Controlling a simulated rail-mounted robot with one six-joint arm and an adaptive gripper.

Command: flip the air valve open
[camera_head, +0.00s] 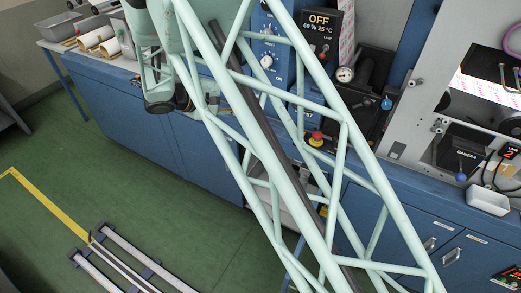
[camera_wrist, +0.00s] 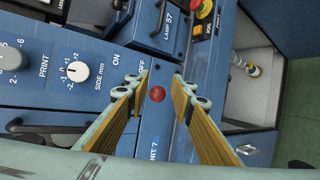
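My gripper (camera_wrist: 162,78) shows in the wrist view with its two fingers apart and nothing held between them. A red ball knob (camera_wrist: 157,93) appears in the gap between the fingers, in front of a blue panel with ON and OFF labels. I cannot tell whether the fingers touch it, or whether this is the air valve. In the head view, a round gauge (camera_head: 344,74) sits on the machine with a blue knob (camera_head: 386,103) to its right. No label there marks an air valve. My arm's lattice hides much of the panel in the head view.
A blue control panel (camera_wrist: 40,75) with dials fills the wrist view's left. A red emergency stop (camera_head: 316,138) on yellow stands out from the machine. A white tray (camera_head: 487,200) sits on the right counter. Rails (camera_head: 125,255) lie on the otherwise open green floor at lower left.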

